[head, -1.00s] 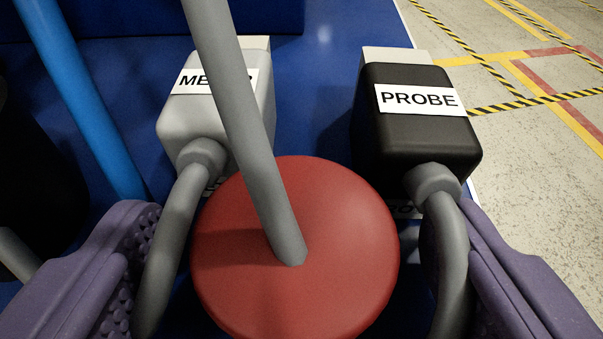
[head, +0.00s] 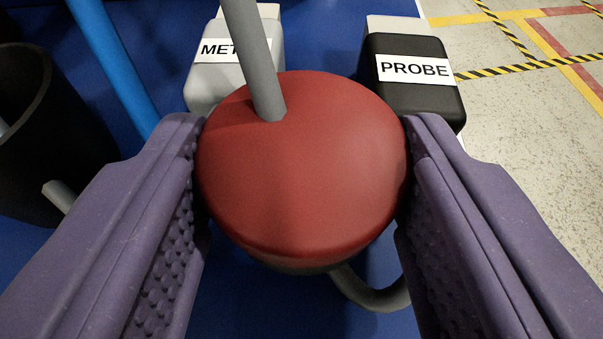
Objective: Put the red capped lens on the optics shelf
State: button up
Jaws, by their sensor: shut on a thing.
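A round red thing with a smooth, domed top (head: 310,185) fills the middle of the head view. Its dark grey underside shows along its near edge; whether it is a capped lens cannot be told. My gripper (head: 304,150) has its two purple, studded fingers on its left and right sides and is shut on it. A grey rod (head: 252,50) comes down from the top and ends over the far part of the red top; I cannot tell whether it is attached. No optics shelf can be made out.
A light grey block (head: 207,75) with a partly hidden label and a black block labelled PROBE (head: 425,98) stand behind. A grey cable (head: 375,297) curves below. A black open container (head: 22,110) and a blue rod (head: 112,65) are at left. Taped floor (head: 535,150) lies right of the blue surface.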

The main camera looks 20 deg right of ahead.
jog(key=shift+s+d+r+p, duration=0.15)
jog(key=shift+r+p, duration=0.15)
jog(key=shift+r, duration=0.65)
jog(key=s+d+p, duration=0.2)
jog(key=s+d, duration=0.6)
jog(key=s, duration=0.5)
jog(key=w+d+r+n+y+b, duration=0.1)
jog(key=w, duration=0.8)
jog(key=w+d+r+n+y+b, duration=0.1)
jog(key=w+d, duration=0.1)
jog(key=w, duration=0.7)
jog(key=w+d+r+n+y+b, duration=0.2)
jog(key=w+d+r, duration=0.3)
jog(key=w+d, duration=0.4)
jog(key=s+d+r, duration=0.3)
jog(key=s, duration=0.1)
jog(key=shift+s+d+t+y, duration=0.15)
jog(key=shift+d+t+y, duration=0.15)
jog(key=shift+d+t, duration=0.1)
jog(key=shift+a, duration=0.1)
